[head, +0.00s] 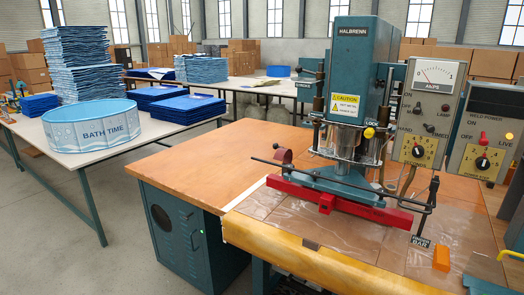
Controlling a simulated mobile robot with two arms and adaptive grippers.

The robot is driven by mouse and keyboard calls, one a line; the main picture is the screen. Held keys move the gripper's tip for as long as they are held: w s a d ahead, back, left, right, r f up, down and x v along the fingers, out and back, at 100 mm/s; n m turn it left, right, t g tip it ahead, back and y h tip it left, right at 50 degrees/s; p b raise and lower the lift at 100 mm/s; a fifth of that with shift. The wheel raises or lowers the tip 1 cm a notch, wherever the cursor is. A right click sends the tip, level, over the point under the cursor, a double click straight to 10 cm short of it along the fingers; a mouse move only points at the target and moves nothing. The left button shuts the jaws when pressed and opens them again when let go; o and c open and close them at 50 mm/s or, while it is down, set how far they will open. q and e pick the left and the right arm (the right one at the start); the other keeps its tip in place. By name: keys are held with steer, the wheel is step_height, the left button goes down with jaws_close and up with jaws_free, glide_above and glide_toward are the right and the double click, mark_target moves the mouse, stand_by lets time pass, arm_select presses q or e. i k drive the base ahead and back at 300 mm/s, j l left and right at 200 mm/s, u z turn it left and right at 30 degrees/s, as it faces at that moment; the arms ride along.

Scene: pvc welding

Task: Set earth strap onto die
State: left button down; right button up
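A teal welding press marked HALBRENN (352,75) stands on the orange-brown workbench. A long red bar (345,207) lies low across its front, under the press head; I cannot tell for sure whether it is the die. A thin dark rod (380,195) runs slantwise over the red bar. I cannot pick out the earth strap with certainty. A tan curved piece (407,180) shows behind the press, below the control boxes, partly hidden. Neither of my grippers is in view.
Control boxes (432,105) with dials stand at the right. An orange block (441,258) lies on clear sheet (390,255) at the bench's front right. The bench's left part (205,165) is bare.

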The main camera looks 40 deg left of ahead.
mark_target(281, 152)
steer(key=u, duration=1.05)
steer(key=i+j+z, duration=0.25)
steer(key=z, duration=0.15)
steer(key=i+j+z, duration=0.15)
steer(key=j+z, duration=0.25)
steer(key=j, duration=0.15)
steer(key=i+j, duration=0.15)
steer(key=j, duration=0.35)
steer(key=i+j+z, duration=0.1)
steer(key=j, duration=0.4)
steer(key=i+j+z, duration=0.1)
steer(key=j, duration=0.4)
steer(key=i+j, duration=0.15)
steer(key=j, duration=0.4)
steer(key=i+j+z, duration=0.1)
steer(key=j, duration=0.4)
steer(key=i+j, duration=0.1)
steer(key=j, duration=0.45)
steer(key=i+j, duration=0.1)
steer(key=j, duration=0.4)
steer(key=i+j, duration=0.1)
steer(key=j, duration=0.45)
steer(key=i+j, duration=0.1)
steer(key=j, duration=0.4)
steer(key=i+z, duration=0.05)
